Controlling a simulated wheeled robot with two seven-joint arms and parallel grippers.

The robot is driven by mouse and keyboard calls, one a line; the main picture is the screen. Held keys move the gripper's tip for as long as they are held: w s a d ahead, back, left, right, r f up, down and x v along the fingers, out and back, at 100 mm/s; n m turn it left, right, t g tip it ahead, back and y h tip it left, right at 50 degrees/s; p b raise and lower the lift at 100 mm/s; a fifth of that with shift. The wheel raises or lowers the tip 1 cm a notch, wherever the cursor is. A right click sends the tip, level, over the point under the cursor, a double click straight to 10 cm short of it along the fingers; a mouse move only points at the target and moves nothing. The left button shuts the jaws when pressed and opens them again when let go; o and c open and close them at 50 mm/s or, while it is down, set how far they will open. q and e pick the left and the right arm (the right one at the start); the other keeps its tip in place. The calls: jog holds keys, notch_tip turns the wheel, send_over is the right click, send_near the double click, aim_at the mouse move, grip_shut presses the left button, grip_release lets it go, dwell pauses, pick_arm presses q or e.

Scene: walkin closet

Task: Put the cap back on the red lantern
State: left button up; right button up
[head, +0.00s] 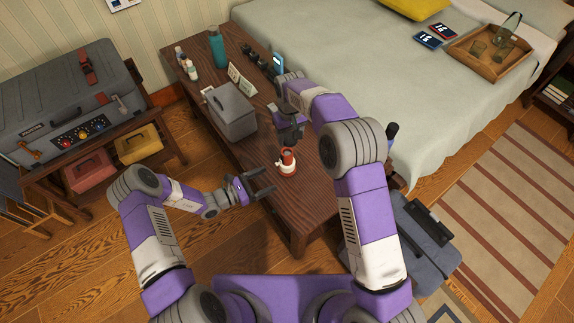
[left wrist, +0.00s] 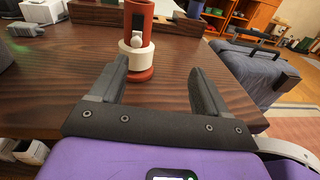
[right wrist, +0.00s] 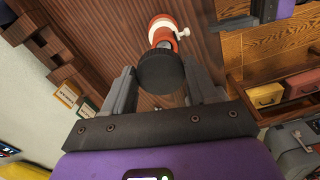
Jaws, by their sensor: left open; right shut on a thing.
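The red lantern (head: 287,161), with a pale band, stands upright on the dark wooden table near its front end. It also shows in the left wrist view (left wrist: 138,60), its top cut off by the frame. My left gripper (head: 266,181) is open and empty at the table's edge, its fingers pointing toward the lantern without touching it. My right gripper (head: 289,135) is above and behind the lantern. In the right wrist view it is shut on a dark round cap (right wrist: 160,72). The lantern (right wrist: 165,28) shows beyond the cap, partly hidden by it; the gap is hard to judge.
A grey lidded box (head: 231,112), small signs (head: 240,80) and a teal bottle (head: 217,46) stand farther back on the table. A bed (head: 360,65) lies along its right side. A blue-grey suitcase (head: 415,235) is on the floor at right. The tabletop around the lantern is clear.

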aim_at(281, 161)
pick_arm(q)
jog(key=shift+w+a+r+n+t, duration=0.2)
jog(key=shift+w+a+n+t, duration=0.15)
jog(key=shift+w+a+t, duration=0.15)
jog(key=shift+w+a+r+n+t, duration=0.15)
jog(key=shift+w+a+n+t, duration=0.2)
jog(key=shift+w+t, duration=0.2)
pick_arm(e)
jog(key=shift+w+a, duration=0.2)
jog(key=shift+a, duration=0.25)
pick_arm(q)
jog(key=x, duration=1.2)
jog(key=shift+f, duration=0.15)
jog(key=shift+c, duration=0.4)
grip_shut()
pick_arm(e)
jog(key=shift+s+f, duration=0.1)
jog(key=shift+f, duration=2.45)
